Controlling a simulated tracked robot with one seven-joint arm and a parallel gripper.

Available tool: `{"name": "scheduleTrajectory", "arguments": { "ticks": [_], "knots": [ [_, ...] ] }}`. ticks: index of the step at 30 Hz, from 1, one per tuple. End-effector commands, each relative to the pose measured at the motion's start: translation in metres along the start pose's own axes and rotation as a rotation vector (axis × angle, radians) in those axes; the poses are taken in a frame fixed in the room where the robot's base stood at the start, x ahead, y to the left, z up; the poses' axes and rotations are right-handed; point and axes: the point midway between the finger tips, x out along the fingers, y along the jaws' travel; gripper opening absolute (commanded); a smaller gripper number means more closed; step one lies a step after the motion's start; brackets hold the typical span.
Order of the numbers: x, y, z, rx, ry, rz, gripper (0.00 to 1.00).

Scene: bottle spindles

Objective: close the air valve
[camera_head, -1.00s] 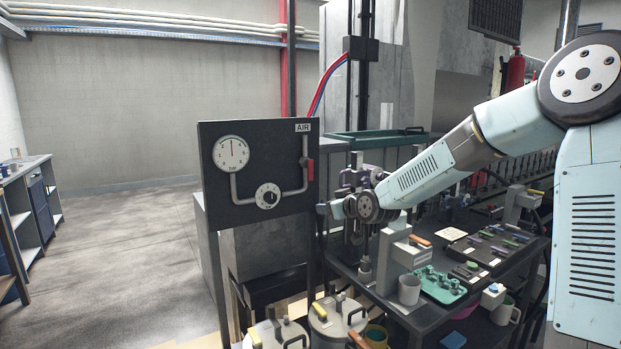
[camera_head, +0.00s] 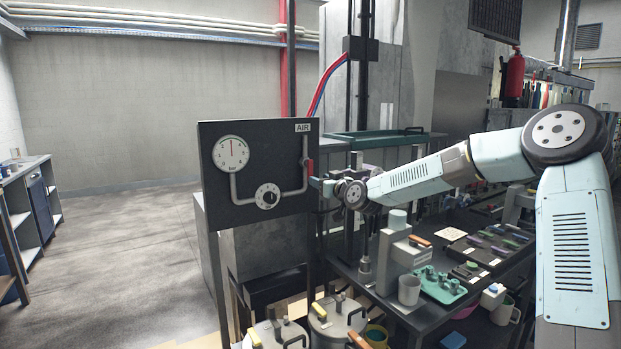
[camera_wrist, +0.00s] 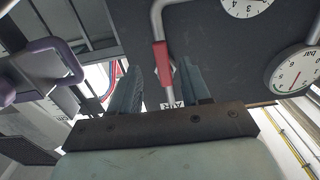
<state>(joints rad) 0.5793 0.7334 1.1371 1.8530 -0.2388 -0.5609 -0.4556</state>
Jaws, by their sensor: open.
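The black panel labelled AIR (camera_head: 302,127) carries a grey pipe (camera_head: 305,150) with a red valve handle (camera_head: 310,167) at its right edge. The handle appears to lie along the upright pipe run. My gripper (camera_head: 318,184) is at the panel's right edge, just below and beside the handle. In the wrist view my gripper (camera_wrist: 163,85) is open, and the red handle (camera_wrist: 161,57) shows between its two fingers with nothing gripped. Whether a finger touches the handle I cannot tell.
A pressure gauge (camera_head: 231,153) and a regulator knob (camera_head: 268,196) are on the panel. A dark bench (camera_head: 380,293) with a mug (camera_head: 409,290) and a green tray (camera_head: 440,287) lies below my arm. Lidded pots (camera_head: 337,315) stand below the panel. Open floor lies left.

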Motion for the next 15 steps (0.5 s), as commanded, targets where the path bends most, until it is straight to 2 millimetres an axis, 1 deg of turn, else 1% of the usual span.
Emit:
{"name": "scheduleTrajectory", "arguments": {
  "ticks": [1,6,12,15],
  "knots": [
    [0.009,-0.001,0.0,0.003,0.001,-0.002,0.47],
    [0.038,-0.001,0.0,0.003,0.001,-0.002,0.47],
    [0.062,-0.001,0.0,0.001,0.0,-0.002,0.47],
    [0.068,-0.001,0.0,0.001,0.0,-0.002,0.47]
  ]
}}
